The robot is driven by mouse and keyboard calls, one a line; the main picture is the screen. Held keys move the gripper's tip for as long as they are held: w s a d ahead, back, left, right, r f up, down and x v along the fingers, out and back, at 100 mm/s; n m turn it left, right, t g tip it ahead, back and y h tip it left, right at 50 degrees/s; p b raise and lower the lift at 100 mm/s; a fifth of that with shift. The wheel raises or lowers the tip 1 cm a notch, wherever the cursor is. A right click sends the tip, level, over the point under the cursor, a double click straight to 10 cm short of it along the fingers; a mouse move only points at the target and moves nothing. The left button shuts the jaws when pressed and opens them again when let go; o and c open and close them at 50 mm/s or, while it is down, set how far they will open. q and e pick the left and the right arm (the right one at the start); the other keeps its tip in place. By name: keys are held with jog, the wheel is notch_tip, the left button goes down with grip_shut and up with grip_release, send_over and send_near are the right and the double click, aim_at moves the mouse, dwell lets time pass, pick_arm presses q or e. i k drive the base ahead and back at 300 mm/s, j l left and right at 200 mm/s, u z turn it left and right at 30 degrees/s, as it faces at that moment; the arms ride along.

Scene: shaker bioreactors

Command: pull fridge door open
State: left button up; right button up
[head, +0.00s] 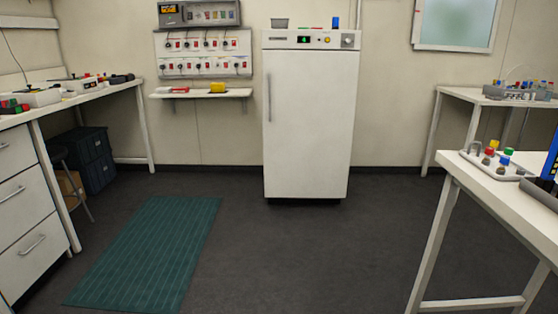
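The white fridge (309,125) stands upright against the back wall, near the middle of the head view. Its door is shut. A long vertical grey handle (269,98) runs along the left edge of the door. A control strip with a small green display (304,39) and a round dial is above the door. Neither of my grippers is in view, so whether they are open or shut does not show. The fridge is some distance away across the floor.
A green mat (150,250) lies on the dark floor at left. White drawers (25,205) and a bench line the left side. A white table (500,190) with a tray of coloured-cap bottles stands at right. The floor before the fridge (310,250) is clear.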

aim_at(309, 96)
jog(key=i+j+z, duration=0.15)
jog(key=i, duration=0.35)
jog(key=i+j+z, duration=0.15)
jog(key=i, duration=0.35)
jog(key=i+j+z, duration=0.15)
jog(key=i, duration=0.3)
jog(key=j, duration=0.1)
